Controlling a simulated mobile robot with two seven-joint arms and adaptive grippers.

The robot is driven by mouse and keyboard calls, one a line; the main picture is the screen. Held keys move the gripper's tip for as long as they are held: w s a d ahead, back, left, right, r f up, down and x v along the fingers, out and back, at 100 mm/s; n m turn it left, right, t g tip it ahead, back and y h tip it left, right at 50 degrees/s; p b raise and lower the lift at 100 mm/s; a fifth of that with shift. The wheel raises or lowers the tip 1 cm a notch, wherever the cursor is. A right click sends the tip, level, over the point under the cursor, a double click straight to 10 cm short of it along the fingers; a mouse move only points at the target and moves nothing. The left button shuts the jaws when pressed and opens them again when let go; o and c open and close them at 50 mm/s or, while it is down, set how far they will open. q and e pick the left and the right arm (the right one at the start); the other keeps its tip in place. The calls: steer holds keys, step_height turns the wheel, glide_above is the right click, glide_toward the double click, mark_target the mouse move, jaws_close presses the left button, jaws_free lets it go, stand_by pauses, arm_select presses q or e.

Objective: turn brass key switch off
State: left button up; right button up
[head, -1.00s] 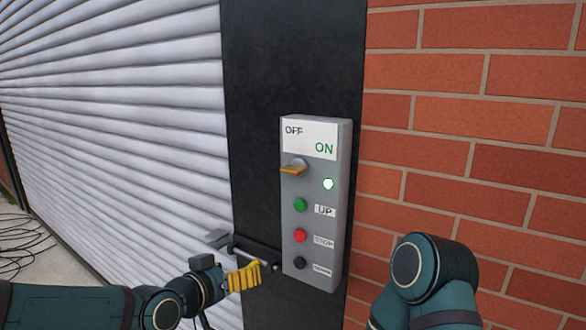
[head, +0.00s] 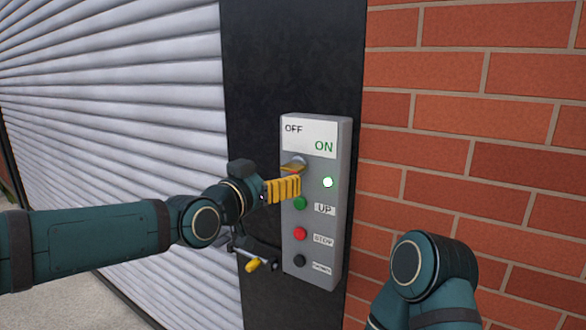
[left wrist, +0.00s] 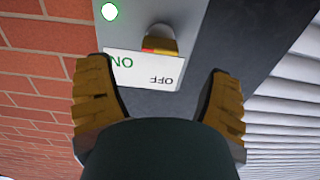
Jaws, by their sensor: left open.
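The brass key switch (head: 294,168) sits near the top of a grey control box, under the OFF and ON label (head: 310,137). Its handle points to the left and slightly down in the head view. In the left wrist view the key switch (left wrist: 158,44) lies ahead between the two spread fingers, with no contact visible. My right gripper is out of view.
The grey box (head: 318,275) also carries a green button (head: 300,203), a red button (head: 300,233) and a black button (head: 299,262). A crank with a yellow grip (head: 252,266) hangs at lower left. A brick wall (head: 480,130) is right, a white shutter (head: 110,90) left.

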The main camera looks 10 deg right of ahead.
mark_target(288, 170)
arm_select(q)
steer(key=x, duration=0.7)
steer(key=shift+w+d+p, duration=0.1)
steer(key=shift+d+p, duration=0.1)
steer(key=shift+p, duration=0.2)
steer(key=c, duration=1.2)
